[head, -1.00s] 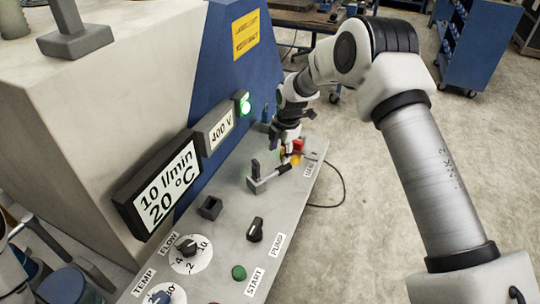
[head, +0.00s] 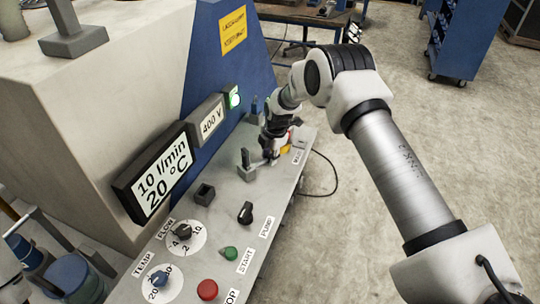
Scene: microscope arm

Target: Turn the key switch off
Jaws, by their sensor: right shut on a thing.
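My right gripper (head: 270,155) points down at the far part of the grey control panel (head: 217,258). It is shut at the end of a low lever (head: 247,173), whose dark upright piece stands beside the fingers. The fingers hide the lever's grip and what exactly they hold. A red and yellow switch (head: 287,148) sits just behind the gripper, partly covered by it. I cannot make out a key or tell which control is the key switch.
Nearer on the panel are a black pump knob (head: 245,212), a green start button (head: 230,253), a red button (head: 207,289) and the flow dial (head: 184,234). The display (head: 158,177) reads 10 l/min, 20 °C. A green lamp (head: 234,98) is lit. Open floor lies right.

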